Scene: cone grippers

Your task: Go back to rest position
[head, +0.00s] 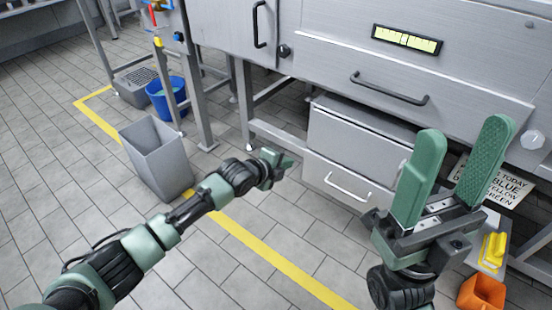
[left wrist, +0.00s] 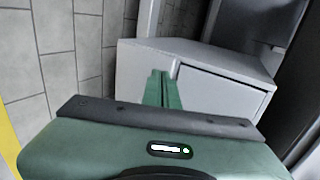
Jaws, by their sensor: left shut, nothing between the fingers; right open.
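My left gripper (head: 277,165) reaches in from the left in the head view and hangs over the tiled floor, in front of the grey drawer unit. In the left wrist view its two green fingers (left wrist: 162,90) are together with nothing between them. My right gripper (head: 452,178) is large in the right of the head view. Its two green fingers stand apart and pointing up, with nothing between them.
A grey open bin (head: 158,160) and a blue bucket (head: 166,97) stand at the left. The drawer unit (head: 345,150) sits under the steel machine (head: 340,60). An orange container (head: 481,294) and a yellow object (head: 492,250) are at the lower right.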

